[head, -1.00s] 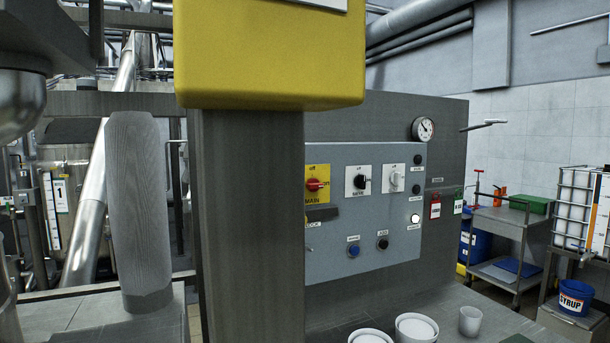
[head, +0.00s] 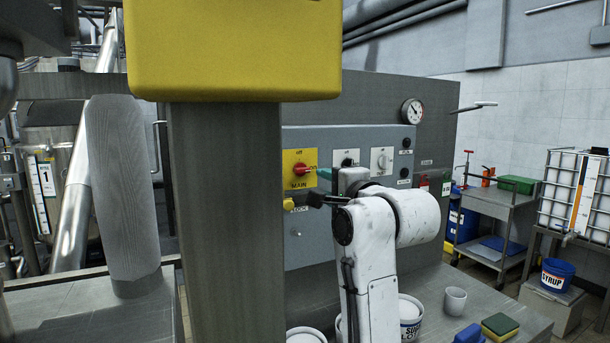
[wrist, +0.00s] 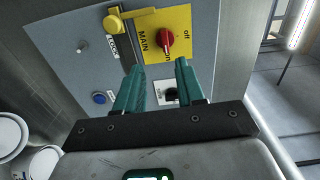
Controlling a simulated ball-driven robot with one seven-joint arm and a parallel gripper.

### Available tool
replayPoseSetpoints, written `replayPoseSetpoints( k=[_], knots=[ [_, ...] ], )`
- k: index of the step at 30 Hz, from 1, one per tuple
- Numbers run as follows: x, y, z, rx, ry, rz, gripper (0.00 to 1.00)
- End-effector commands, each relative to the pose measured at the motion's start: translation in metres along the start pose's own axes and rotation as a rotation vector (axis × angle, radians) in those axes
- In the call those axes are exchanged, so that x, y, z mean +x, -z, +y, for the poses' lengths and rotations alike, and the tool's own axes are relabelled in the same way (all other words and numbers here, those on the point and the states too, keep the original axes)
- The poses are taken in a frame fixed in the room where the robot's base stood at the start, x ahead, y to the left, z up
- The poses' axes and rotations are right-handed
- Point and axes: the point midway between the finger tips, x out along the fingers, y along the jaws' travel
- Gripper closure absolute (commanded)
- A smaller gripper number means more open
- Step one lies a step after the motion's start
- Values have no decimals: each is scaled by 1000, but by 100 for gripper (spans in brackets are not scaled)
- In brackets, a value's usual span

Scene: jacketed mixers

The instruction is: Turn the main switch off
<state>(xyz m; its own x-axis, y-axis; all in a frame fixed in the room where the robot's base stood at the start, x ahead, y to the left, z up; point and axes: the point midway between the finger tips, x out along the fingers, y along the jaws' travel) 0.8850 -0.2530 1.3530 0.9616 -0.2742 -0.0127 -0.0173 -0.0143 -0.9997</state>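The main switch is a red knob (head: 297,170) on a yellow plate (head: 299,155) on the grey control panel (head: 305,246). It also shows in the wrist view (wrist: 166,41), its handle in line with the "on" mark. My gripper (wrist: 158,65) is open and empty, its teal fingers apart and facing the panel just short of the knob. In the head view the gripper (head: 322,176) is right of the knob, partly hidden by my white arm. A yellow knob (wrist: 113,23) with a dark bar, by the "LOCK" label, sits beside the yellow plate.
A switch with a black knob (wrist: 172,93) and a white switch (head: 383,160) are to the right on the panel. A grey post with a yellow box (head: 235,50) stands in front at left.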

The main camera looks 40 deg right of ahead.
Motion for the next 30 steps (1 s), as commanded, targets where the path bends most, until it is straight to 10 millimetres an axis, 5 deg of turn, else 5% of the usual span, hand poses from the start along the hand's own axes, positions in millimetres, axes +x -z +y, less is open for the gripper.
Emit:
replayPoseSetpoints(
  k=[5,19,30],
  knots=[
    [12,2,-9,23,13,3,62],
    [90,2,-10,20,11,2,62],
    [108,2,-8,19,12,2,62]
  ],
)
